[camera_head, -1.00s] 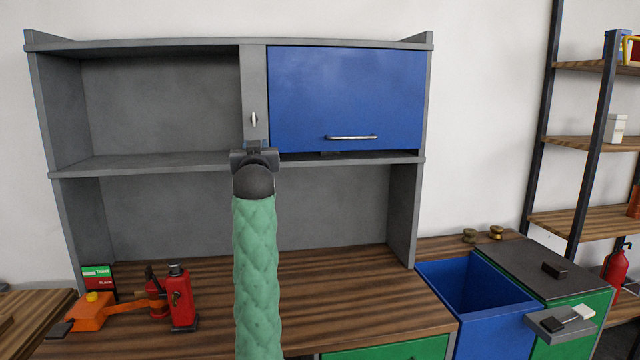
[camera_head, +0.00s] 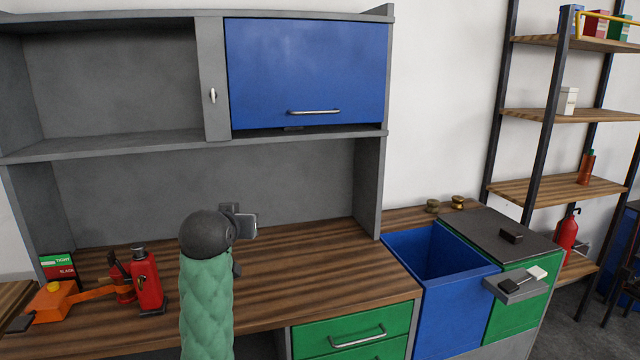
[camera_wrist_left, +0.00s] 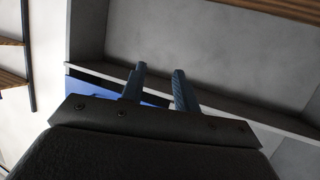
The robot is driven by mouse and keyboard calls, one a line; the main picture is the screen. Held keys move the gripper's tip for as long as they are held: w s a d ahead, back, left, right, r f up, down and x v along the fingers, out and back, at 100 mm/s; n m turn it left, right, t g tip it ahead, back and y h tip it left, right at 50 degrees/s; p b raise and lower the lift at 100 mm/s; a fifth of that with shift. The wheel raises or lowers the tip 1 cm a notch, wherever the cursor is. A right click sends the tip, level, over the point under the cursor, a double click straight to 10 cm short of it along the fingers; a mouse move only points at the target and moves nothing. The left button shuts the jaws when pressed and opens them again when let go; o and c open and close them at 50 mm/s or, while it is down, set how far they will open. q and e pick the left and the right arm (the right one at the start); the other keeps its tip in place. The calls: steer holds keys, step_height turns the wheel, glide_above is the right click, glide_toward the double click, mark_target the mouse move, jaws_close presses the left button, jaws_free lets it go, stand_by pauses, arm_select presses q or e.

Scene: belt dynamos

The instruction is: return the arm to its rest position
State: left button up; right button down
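My left arm, in a green quilted sleeve, rises at the lower left of the head view. Its gripper (camera_head: 243,224) is in front of the lower bay of the grey hutch, above the wooden worktop (camera_head: 300,272), and is partly hidden by the black wrist joint. In the left wrist view the two dark fingers (camera_wrist_left: 157,88) stand apart with nothing between them. Grey hutch panels and a strip of blue show behind them. My right gripper is not in view.
A blue door (camera_head: 306,72) closes the upper right bay. A red bottle jack (camera_head: 147,281) and orange tool (camera_head: 53,301) stand left of the arm. An open blue bin (camera_head: 455,312), a green cabinet (camera_head: 520,318) and a shelf rack (camera_head: 545,187) are at right.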

arm_select(q)
steer(key=s+d+f+m+g, duration=0.1)
steer(key=s+f+g, duration=0.1)
steer(key=s+f, duration=0.55)
steer(key=s+d+f+g+h, duration=0.15)
steer(key=s+f, duration=0.35)
steer(key=f, duration=0.5)
steer(key=s+d+f+m+g, duration=0.1)
steer(key=s+f+g, duration=0.1)
steer(key=s+f, duration=0.55)
steer(key=s+f+g+p, duration=0.1)
steer(key=s+f+g, duration=0.5)
steer(key=s+f, duration=1.6)
steer(key=s, duration=0.3)
steer(key=shift+s+d+f, duration=0.15)
steer(key=shift+s, duration=0.25)
steer(key=shift+g+y, duration=0.25)
